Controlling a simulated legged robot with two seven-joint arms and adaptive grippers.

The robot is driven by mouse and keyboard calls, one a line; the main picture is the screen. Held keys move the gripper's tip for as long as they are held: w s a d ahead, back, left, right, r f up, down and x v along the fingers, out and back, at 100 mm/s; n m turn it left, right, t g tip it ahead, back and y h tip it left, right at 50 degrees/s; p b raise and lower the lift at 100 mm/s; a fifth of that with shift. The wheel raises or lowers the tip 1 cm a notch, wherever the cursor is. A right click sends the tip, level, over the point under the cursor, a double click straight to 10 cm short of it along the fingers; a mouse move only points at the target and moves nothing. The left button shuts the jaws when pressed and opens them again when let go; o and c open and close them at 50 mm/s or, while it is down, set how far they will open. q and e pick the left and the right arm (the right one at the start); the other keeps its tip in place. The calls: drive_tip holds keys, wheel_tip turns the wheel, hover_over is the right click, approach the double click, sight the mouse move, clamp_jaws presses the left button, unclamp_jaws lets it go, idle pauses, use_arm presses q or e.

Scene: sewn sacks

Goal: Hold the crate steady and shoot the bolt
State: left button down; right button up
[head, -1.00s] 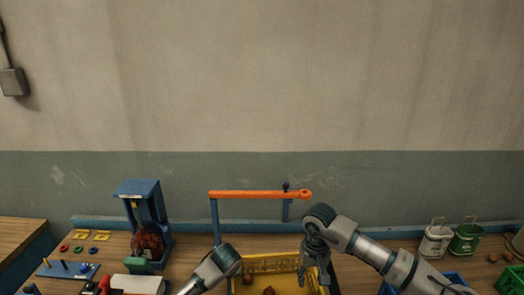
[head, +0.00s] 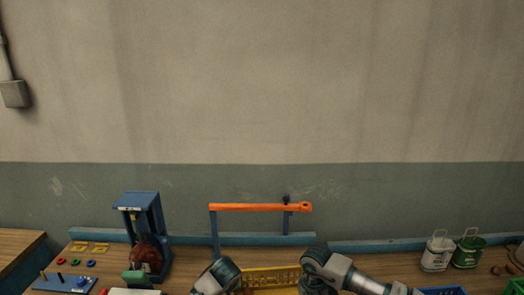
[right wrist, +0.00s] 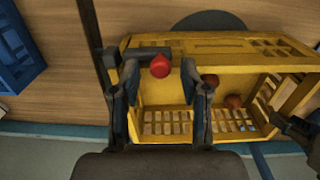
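The yellow crate (head: 272,277) sits at the bottom edge of the head view, mostly cut off.
An orange bar (head: 258,208) on blue posts stands behind the crate. A blue stand with a red sack (head: 147,257) is at the left. White and green tins (head: 468,249) stand at the right. A blue bin (right wrist: 15,50) shows at upper left in the wrist view.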

clamp_jaws()
drive_tip(key=shift+d, duration=0.2)
drive_tip(key=shift+w+d, duration=0.15)
drive_tip(key=shift+d, duration=1.3)
use_arm(q)
drive_tip(key=shift+a, duration=0.15)
use_arm(e)
unclamp_jaws()
drive_tip(key=shift+o, duration=0.8)
